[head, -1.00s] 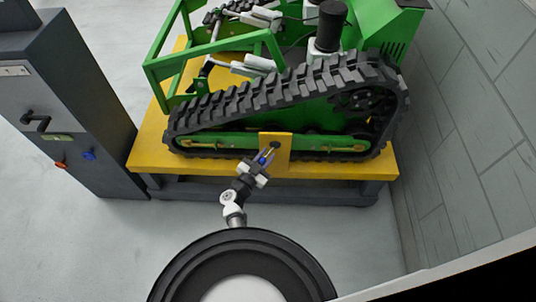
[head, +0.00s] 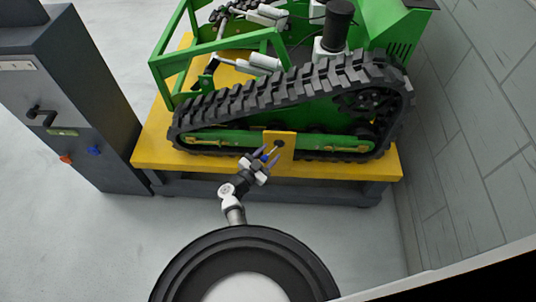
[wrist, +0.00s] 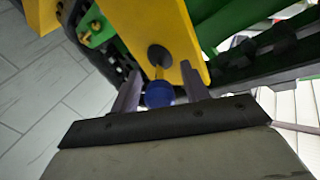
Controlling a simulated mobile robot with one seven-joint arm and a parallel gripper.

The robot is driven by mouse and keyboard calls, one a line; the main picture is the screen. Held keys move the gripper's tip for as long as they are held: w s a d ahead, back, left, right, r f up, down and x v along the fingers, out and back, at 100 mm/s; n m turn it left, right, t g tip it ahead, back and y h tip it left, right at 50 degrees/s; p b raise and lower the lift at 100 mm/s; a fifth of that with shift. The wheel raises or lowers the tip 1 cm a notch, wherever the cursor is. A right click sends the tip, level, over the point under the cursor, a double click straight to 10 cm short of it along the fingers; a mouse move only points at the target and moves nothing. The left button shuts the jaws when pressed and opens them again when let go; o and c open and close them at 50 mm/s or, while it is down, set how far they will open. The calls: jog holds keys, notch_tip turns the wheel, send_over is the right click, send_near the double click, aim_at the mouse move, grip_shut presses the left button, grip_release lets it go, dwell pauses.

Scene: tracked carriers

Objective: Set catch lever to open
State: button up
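The catch lever is a short lever on a dark round pivot, fixed to an upright yellow plate (head: 279,151) on the side of the green tracked carrier. Its blue knob (wrist: 158,94) shows in the wrist view between my gripper's two fingers. In the head view the lever slants from the pivot down and left to the knob (head: 264,157). My gripper (head: 267,158) is open around the knob, one finger on each side. In the wrist view, gaps show between the knob and both fingers of the gripper (wrist: 158,90).
The carrier's black track (head: 285,92) runs just above and behind the plate. It stands on a yellow-topped bench (head: 150,150). A grey cabinet (head: 95,100) with a crank handle and red and blue knobs stands at left. A grey wall (head: 490,110) closes the right side.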

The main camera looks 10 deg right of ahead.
jog(key=b+v, duration=0.2)
jog(key=v, duration=1.2)
jog(key=shift+d+r, duration=0.1)
